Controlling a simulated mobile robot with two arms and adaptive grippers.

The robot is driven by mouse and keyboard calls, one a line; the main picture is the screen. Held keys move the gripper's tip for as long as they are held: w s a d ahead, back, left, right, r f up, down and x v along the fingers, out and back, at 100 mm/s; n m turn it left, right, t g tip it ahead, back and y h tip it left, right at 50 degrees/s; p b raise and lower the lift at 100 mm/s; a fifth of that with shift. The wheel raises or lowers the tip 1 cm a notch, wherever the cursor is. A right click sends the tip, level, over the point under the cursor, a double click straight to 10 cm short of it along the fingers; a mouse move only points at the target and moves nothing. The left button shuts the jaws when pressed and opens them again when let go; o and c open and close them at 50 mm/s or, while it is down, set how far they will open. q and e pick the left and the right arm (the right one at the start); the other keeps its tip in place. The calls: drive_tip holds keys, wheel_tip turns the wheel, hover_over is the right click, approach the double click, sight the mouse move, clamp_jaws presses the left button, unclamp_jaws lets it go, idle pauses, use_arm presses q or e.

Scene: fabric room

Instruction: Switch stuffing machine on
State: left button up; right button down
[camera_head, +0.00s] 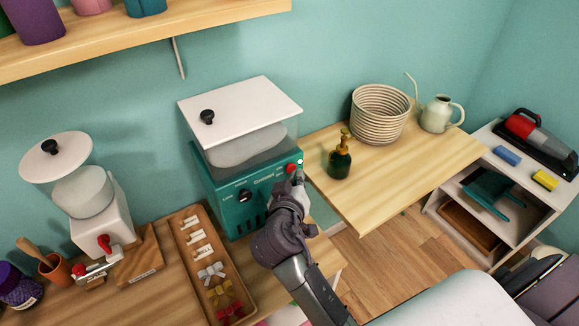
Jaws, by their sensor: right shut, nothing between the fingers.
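The stuffing machine appears to be the teal box (225,203) with a clear hopper of white filling and a white lid (240,103). It stands on the wooden counter against the wall. Its front has a black dial (245,196), a red control (291,168) and a small bright light (300,161) at the upper right. My right gripper (297,179) is shut and empty, with its tips at the front's right edge, just below the red control. I cannot tell whether they touch it. My left gripper is not in view.
A wooden tray (186,239) with bows lies left of the machine. Beyond it stands a white machine (104,218) with a red knob. A green bottle (341,160), a woven basket (379,115) and a watering can (438,114) stand on the right table. A shelf (150,37) hangs above.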

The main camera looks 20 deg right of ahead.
drive_tip(key=shift+s+d, duration=0.2)
drive_tip(key=shift+s, duration=1.2)
drive_tip(key=shift+s+d, duration=0.2)
drive_tip(key=shift+s, duration=1.2)
drive_tip(key=s+a+f+n+g+y, duration=0.1)
drive_tip(key=s+f+n+g+y, duration=0.1)
drive_tip(key=s+f+g+y, duration=0.5)
drive_tip(key=s+a+f+n+g+y, duration=0.1)
drive_tip(key=s+f, duration=0.4)
drive_tip(key=s, duration=0.6)
wheel_tip(320, 180, down, 27)
drive_tip(key=s+g, duration=0.2)
drive_tip(key=s+d+f+n+g+b, duration=0.1)
drive_tip(key=s+d+f, duration=0.1)
drive_tip(key=s+f, duration=1.4)
drive_tip(key=shift+s+f, duration=0.25)
drive_tip(key=shift+s, duration=0.2)
